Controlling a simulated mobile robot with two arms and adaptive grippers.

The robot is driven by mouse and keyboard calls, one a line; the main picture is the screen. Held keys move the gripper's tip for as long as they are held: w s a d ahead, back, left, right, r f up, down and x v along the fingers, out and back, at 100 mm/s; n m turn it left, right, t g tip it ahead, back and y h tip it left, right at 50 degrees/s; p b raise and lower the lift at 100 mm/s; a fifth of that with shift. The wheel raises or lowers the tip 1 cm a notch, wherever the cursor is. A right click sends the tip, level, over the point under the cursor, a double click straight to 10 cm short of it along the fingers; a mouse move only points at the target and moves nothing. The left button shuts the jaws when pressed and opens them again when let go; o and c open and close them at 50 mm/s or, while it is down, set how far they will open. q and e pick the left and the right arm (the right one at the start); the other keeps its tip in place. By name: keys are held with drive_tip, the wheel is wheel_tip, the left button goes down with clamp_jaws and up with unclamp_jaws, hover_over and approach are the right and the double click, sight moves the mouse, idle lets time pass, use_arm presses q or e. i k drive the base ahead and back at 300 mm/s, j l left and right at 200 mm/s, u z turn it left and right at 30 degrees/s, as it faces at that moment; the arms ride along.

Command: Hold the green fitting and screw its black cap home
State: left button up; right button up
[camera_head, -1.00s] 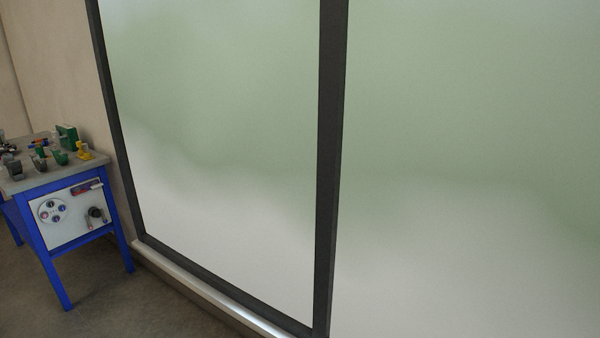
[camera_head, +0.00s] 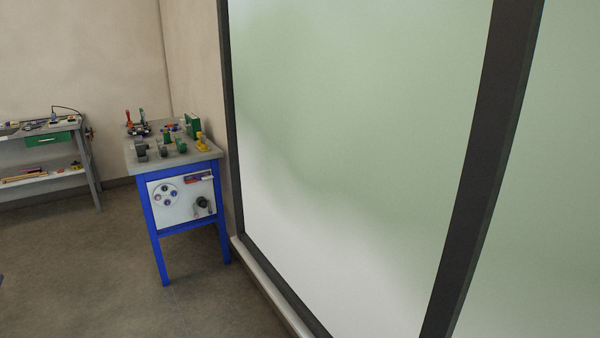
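A blue-legged cart (camera_head: 155,218) with a grey top stands left of centre, some way off. Several small green, grey, yellow and orange items lie on its top. Small green pieces (camera_head: 181,146) stand near the middle of the top, but they are too small for me to tell which is the green fitting. I cannot make out the black cap. Neither of my grippers is in view.
A large frosted window (camera_head: 350,150) with dark frames fills the right side, with a low sill (camera_head: 270,285) along the floor. A grey workbench (camera_head: 92,175) with a green drawer stands at the far left. The floor (camera_head: 80,270) between is clear.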

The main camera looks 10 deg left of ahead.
sight(166, 134)
drive_tip(key=i+j+u, duration=0.3)
drive_tip(key=i+u, duration=0.2)
drive_tip(key=i+j+u, duration=0.1)
drive_tip(key=i+u, duration=0.4)
drive_tip(key=i+l+u, duration=0.1)
drive_tip(key=i+u, duration=0.4)
drive_tip(key=i+j+z, duration=0.1)
drive_tip(key=i, duration=0.35)
drive_tip(key=i+j+z, duration=0.1)
drive_tip(key=i, duration=0.35)
drive_tip(key=i+j+z, duration=0.15)
drive_tip(key=i+j, duration=0.15)
drive_tip(key=i, duration=0.15)
drive_tip(key=i+j+z, duration=0.1)
drive_tip(key=i+j, duration=0.15)
drive_tip(key=i, duration=0.2)
drive_tip(key=i+j+z, duration=0.4)
drive_tip(key=j, duration=0.2)
drive_tip(key=i+j+z, duration=0.15)
drive_tip(key=j, duration=0.15)
drive_tip(key=i+j+z, duration=0.2)
drive_tip(key=j, duration=0.15)
drive_tip(key=j+z, duration=0.2)
drive_tip(key=j, duration=0.2)
drive_tip(key=i+j+z, duration=0.2)
drive_tip(key=j, duration=0.2)
drive_tip(key=k, duration=0.05)
